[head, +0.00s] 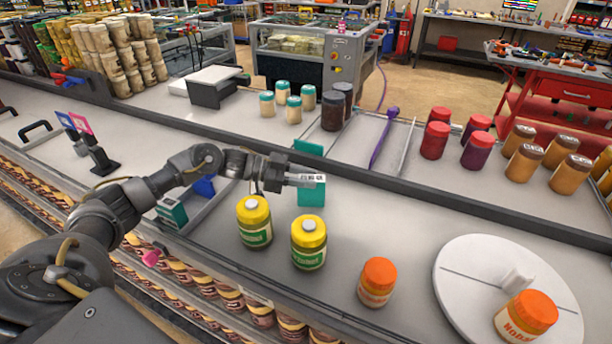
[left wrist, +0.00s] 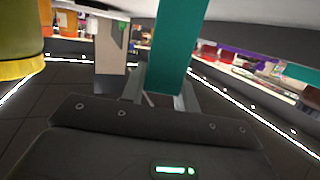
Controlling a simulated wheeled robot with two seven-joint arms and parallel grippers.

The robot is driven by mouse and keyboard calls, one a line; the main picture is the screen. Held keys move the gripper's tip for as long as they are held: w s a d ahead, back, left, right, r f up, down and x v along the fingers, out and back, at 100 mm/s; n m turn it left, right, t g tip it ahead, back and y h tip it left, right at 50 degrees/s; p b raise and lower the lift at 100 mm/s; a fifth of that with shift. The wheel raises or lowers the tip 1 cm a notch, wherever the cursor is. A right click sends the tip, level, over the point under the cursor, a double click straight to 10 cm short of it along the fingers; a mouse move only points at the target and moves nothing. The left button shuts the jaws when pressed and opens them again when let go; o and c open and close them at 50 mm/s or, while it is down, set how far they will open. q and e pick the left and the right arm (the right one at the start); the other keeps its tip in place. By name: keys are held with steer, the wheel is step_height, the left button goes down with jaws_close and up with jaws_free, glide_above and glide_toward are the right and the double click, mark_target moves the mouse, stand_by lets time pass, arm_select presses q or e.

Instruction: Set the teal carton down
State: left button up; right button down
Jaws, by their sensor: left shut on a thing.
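The teal carton (head: 312,197) is in my left gripper (head: 305,181), over the grey counter behind the yellow-lidded jars. The fingers are shut across its upper part, and the carton looks upright. I cannot tell whether its base touches the counter. In the left wrist view the teal carton (left wrist: 180,45) stands out between the fingers (left wrist: 160,85). My right gripper is not in view.
Two yellow jars (head: 254,222) (head: 309,243) stand just in front of the carton. An orange-lidded jar (head: 377,282) and a white turntable (head: 465,262) are to the right. Another teal carton (head: 171,212) lies at left. Counter right of the held carton is clear.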

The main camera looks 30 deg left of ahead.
arm_select(q)
steer(key=shift+d+f, duration=0.1)
steer(key=o, duration=1)
